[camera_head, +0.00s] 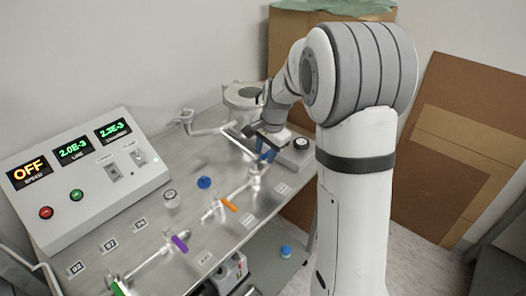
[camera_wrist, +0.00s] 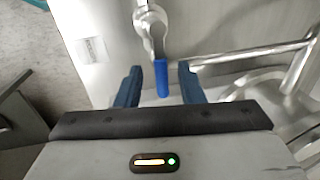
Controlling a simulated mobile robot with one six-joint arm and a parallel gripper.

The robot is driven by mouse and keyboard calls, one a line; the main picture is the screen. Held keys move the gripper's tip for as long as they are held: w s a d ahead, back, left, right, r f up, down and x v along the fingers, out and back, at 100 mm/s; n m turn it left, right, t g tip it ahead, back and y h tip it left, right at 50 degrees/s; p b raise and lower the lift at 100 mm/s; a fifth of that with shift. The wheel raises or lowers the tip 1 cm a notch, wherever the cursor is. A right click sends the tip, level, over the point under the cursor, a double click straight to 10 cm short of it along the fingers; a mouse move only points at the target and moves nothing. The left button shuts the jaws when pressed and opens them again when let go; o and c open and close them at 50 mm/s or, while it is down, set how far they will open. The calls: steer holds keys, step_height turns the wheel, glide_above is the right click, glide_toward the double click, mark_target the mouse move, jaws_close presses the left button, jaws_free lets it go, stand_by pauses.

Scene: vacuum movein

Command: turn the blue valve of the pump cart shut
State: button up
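The blue valve handle (camera_wrist: 162,78) shows in the wrist view as a short straight bar, attached to a metal valve body (camera_wrist: 151,25) on the pump cart. My gripper (camera_wrist: 160,68) is open, with one dark blue finger on each side of the handle. Gaps show between the handle and both fingers. In the head view my gripper (camera_head: 265,150) is low over the right part of the cart top (camera_head: 195,150). There the blue handle and the blue fingers are too small to tell apart.
Valves with orange (camera_head: 229,205), purple (camera_head: 180,243) and green (camera_head: 118,289) handles line the cart's front. A blue knob (camera_head: 204,183) is nearby. A control box (camera_head: 85,175) stands at left, a round chamber (camera_head: 243,95) behind, and a gauge box (camera_head: 298,155) right of my gripper.

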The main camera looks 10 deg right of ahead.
steer(key=shift+c, duration=0.2)
jaws_close()
steer(key=shift+a, duration=0.1)
